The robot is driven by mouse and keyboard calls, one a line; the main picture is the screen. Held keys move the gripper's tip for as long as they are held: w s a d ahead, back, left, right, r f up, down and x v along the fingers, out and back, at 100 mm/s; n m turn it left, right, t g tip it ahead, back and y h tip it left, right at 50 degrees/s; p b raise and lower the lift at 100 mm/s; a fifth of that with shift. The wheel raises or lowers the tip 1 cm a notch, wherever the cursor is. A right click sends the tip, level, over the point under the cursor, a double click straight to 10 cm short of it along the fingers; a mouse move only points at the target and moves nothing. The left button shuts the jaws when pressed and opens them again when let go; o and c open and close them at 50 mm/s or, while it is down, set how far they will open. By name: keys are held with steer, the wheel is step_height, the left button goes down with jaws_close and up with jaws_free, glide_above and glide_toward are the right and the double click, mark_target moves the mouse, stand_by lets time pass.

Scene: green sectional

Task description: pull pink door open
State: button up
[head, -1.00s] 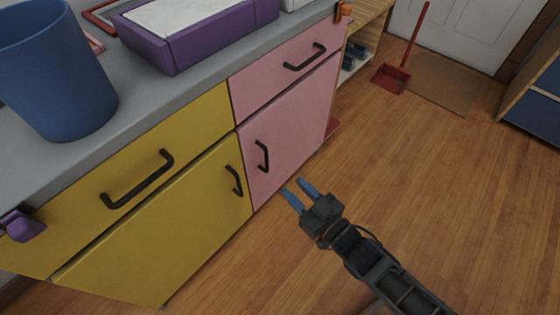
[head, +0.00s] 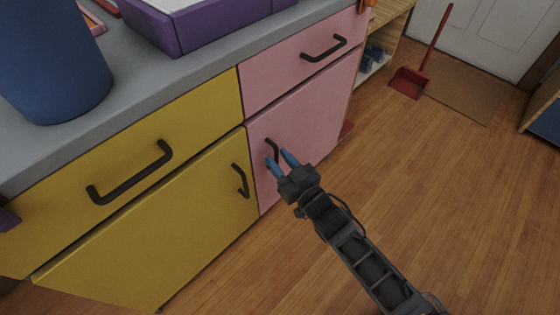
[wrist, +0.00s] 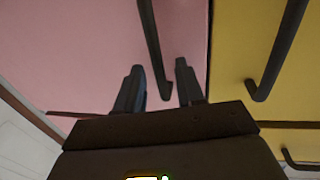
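The pink door (head: 312,112) is the lower right door of the cabinet and looks closed. Its dark handle (head: 272,147) is upright near the door's left edge and partly hidden by my fingers in the head view. My gripper (head: 279,159) is open, with its blue fingertips in front of this handle. In the wrist view, the pink door (wrist: 75,55) fills the upper left. The handle (wrist: 152,45) comes down so that its end lies between the two fingers of my gripper (wrist: 158,72) in the picture. I cannot tell whether they touch.
A yellow door (head: 165,225) with its own dark handle (head: 240,181) is left of the pink door. A pink drawer (head: 290,70) is above. A blue bin (head: 50,60) and purple box (head: 205,28) stand on the counter. Wooden floor (head: 430,200) at right is clear.

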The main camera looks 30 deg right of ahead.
jaws_close()
stand_by(0.4)
stand_by(0.4)
